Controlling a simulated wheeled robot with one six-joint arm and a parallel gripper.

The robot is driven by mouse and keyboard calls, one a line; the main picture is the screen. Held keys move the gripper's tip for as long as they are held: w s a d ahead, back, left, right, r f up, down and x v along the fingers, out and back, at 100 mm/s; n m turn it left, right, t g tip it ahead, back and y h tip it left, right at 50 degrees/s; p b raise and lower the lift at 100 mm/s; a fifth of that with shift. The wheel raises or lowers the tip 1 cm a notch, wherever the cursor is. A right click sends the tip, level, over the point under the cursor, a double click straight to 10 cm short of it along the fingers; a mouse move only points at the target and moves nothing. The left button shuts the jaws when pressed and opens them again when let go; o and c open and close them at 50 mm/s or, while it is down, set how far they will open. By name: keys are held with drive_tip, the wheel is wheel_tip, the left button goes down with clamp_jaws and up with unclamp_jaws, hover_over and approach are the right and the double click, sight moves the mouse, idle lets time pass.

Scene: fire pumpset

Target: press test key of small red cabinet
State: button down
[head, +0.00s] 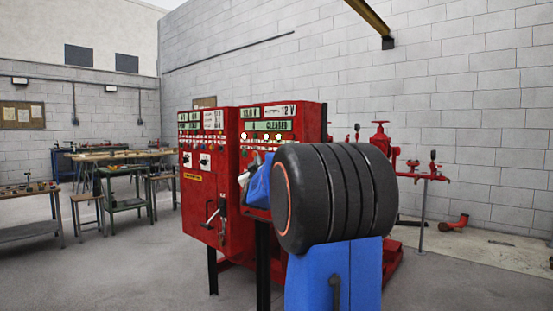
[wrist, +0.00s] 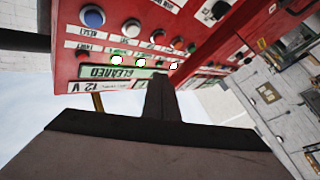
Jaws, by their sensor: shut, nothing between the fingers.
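The red cabinet with the "CLEARED" display and "12 V" readout (head: 312,122) stands at the middle of the head view, right of another red cabinet (head: 205,215). Its front fills the upper part of the wrist view, upside down (wrist: 66,62). A blue button (wrist: 92,16), a white button (wrist: 131,28) and several red and dark ones sit in rows there. I cannot tell which key is labelled test. My gripper (wrist: 158,82) is shut and empty, its tip overlapping the display's edge near the lit lamps. Contact cannot be judged. My arm hides much of this cabinet in the head view.
Red pump pipework with valves (head: 380,140) stands behind on the right, by the block wall. Workbenches (head: 120,170) stand at the left and back. The floor left of the cabinets is clear. A crank-like handle (head: 212,215) sticks out of the left cabinet.

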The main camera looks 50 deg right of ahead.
drive_tip(key=d, duration=0.8)
drive_tip(key=shift+w+d, duration=0.2)
drive_tip(key=shift+w, duration=0.1)
drive_tip(key=shift+d, duration=0.2)
idle(1.8)
drive_tip(key=shift+d, duration=0.2)
drive_tip(key=shift+w+d, duration=0.1)
drive_tip(key=shift+d, duration=0.35)
idle(0.7)
drive_tip(key=shift+a, duration=0.15)
idle(0.3)
drive_tip(key=shift+a, duration=0.7)
drive_tip(key=shift+s+a, duration=0.15)
drive_tip(key=shift+a, duration=1.1)
drive_tip(key=shift+s+a, duration=0.15)
drive_tip(key=shift+a, duration=1.1)
